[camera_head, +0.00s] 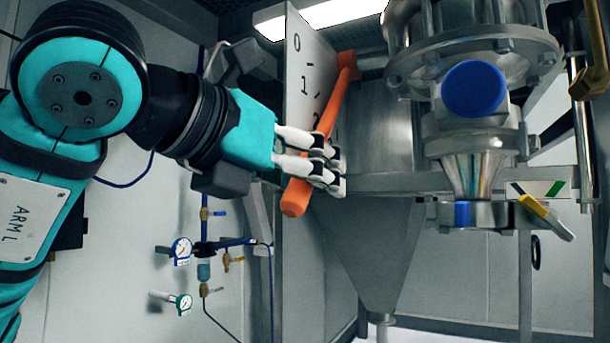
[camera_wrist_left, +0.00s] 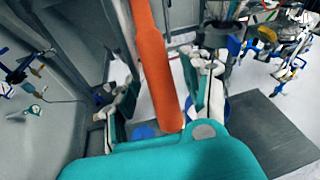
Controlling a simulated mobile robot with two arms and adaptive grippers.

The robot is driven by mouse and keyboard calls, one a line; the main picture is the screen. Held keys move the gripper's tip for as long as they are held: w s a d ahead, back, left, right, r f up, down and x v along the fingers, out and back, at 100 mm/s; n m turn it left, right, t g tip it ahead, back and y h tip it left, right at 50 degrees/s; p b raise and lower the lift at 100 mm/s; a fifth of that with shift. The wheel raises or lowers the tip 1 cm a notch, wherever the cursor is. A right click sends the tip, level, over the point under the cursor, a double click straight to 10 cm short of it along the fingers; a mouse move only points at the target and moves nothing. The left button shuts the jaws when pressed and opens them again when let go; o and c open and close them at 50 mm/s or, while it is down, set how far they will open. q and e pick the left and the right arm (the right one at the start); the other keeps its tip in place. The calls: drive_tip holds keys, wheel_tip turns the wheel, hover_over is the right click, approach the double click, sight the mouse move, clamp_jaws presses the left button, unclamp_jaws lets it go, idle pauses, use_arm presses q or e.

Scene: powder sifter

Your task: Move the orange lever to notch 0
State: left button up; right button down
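The orange lever (camera_head: 331,110) is hinged near the top at the edge of a grey plate (camera_head: 298,60) and slants down and left. The plate carries the marks 0, 1 and a partly hidden 2, from top to bottom. The lever's handle hangs below these marks. My left gripper (camera_head: 335,168) is at the lower part of the handle, its white fingers partly covering it. In the left wrist view, the lever (camera_wrist_left: 155,65) runs between the two spread fingers (camera_wrist_left: 165,95), with gaps seeming to show on both sides. My right gripper is not in view.
A steel hopper (camera_head: 375,240) stands just right of the lever. A steel valve assembly with a blue cap (camera_head: 473,88) and a yellow handle (camera_head: 546,217) is farther right. Gauges (camera_head: 181,250) and thin piping are on the wall below my left arm.

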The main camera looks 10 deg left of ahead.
use_arm(q)
drive_tip(key=v, duration=1.2)
drive_tip(key=shift+c, duration=0.3)
